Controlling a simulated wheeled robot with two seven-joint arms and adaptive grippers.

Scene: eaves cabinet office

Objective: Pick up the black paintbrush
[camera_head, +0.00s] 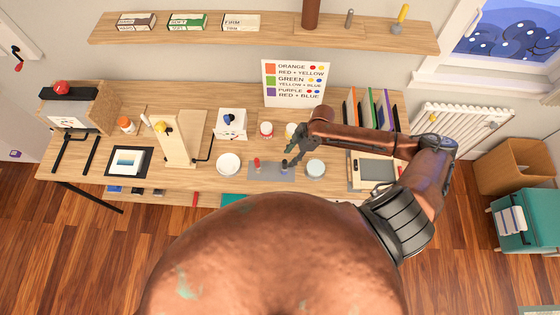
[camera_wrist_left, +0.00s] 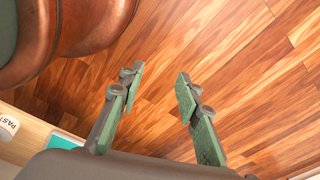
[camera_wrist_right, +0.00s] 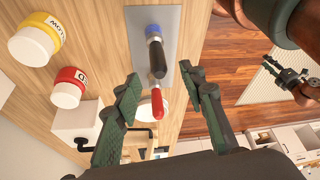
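The black paintbrush (camera_wrist_right: 157,60), with a blue end, is at a grey mat (camera_wrist_right: 174,22) in the right wrist view. In the head view the mat (camera_head: 268,174) lies at the table's front. A red-handled brush (camera_wrist_right: 157,103) is close by; it shows left of my right gripper in the head view (camera_head: 257,163). My right gripper (camera_wrist_right: 160,79) is open and empty, with the black paintbrush seen between its fingers and no clear contact. In the head view my right gripper (camera_head: 292,160) partly hides the black brush. My left gripper (camera_wrist_left: 160,76) is open and empty, with floor behind it.
A white bowl (camera_head: 228,164) and a pale round dish (camera_head: 315,168) flank the mat. A white box (camera_head: 231,124) and a colour-mixing sign (camera_head: 295,84) are further back.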

